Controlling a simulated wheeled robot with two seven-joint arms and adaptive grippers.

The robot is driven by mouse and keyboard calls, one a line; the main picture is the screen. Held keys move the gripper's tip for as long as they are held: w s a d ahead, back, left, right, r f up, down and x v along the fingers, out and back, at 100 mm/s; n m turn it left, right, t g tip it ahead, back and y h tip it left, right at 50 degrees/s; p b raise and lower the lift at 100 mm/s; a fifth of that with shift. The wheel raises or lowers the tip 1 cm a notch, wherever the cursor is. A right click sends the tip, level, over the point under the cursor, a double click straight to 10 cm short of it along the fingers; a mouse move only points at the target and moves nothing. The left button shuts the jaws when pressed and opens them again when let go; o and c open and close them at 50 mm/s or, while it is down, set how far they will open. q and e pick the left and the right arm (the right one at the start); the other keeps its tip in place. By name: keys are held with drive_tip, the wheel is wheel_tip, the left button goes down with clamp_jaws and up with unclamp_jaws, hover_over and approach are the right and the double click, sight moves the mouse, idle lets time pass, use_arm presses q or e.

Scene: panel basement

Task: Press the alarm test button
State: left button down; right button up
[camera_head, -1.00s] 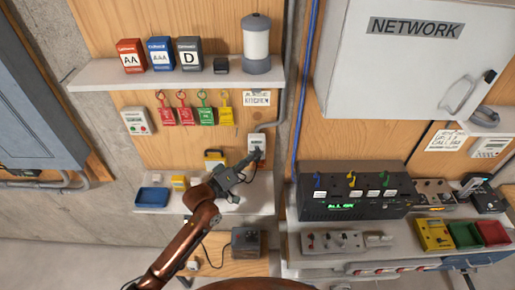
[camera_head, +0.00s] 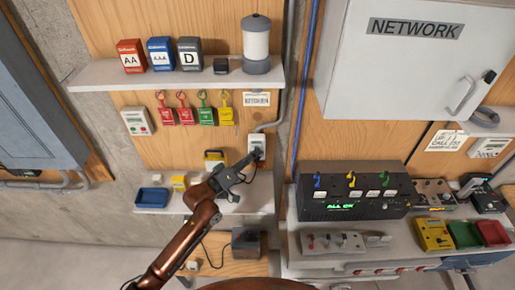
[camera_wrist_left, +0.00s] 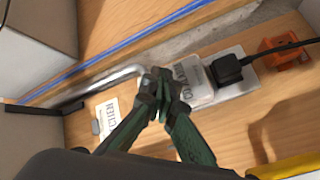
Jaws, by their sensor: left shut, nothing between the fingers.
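My left gripper (camera_head: 257,154) is shut and empty. Its fingertips are at the lower part of a small white wall box (camera_head: 257,140) below the KITCHEN label (camera_head: 257,99). In the left wrist view the fingertips (camera_wrist_left: 163,82) overlap the near end of a white box (camera_wrist_left: 193,82) with dark lettering. I cannot tell whether they touch it, and they hide part of its face. No button marked as an alarm test can be read. My right gripper is not in view.
A black plug (camera_wrist_left: 228,69) sits beside the lettered box. A metal conduit (camera_wrist_left: 100,83) runs close by.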

use_arm(q)
drive_tip(key=shift+s+p, duration=0.4)
drive_tip(key=shift+s, duration=0.3)
drive_tip(key=s+p, duration=0.3)
drive_tip(key=s, duration=0.2)
idle(0.8)
